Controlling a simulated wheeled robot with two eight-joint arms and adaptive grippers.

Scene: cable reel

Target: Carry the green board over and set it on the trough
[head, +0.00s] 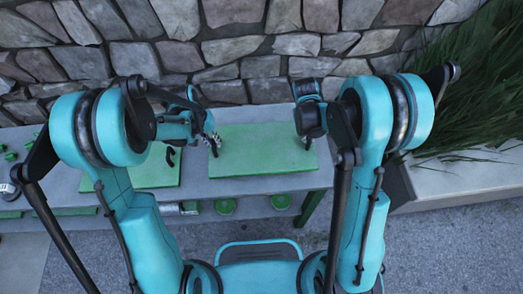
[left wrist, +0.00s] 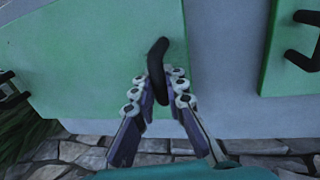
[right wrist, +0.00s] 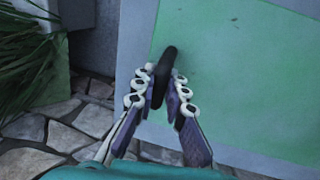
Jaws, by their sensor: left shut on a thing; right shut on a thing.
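The green board (head: 262,150) is a flat rectangle with a black handle at each end, level over the grey bench top. My left gripper (head: 212,143) is shut on its left handle, seen in the left wrist view (left wrist: 157,70). My right gripper (head: 307,140) is shut on its right handle, seen in the right wrist view (right wrist: 163,75). I cannot tell whether the board touches the bench top or hangs just above it. I cannot make out which part is the trough.
A second green board (head: 152,172) with black handles lies to the left, a grey gap between them. Small green parts (head: 12,155) lie at the far left. Green round items (head: 226,206) sit below the bench edge. A stone wall (head: 240,75) stands behind; grass (head: 470,90) grows at right.

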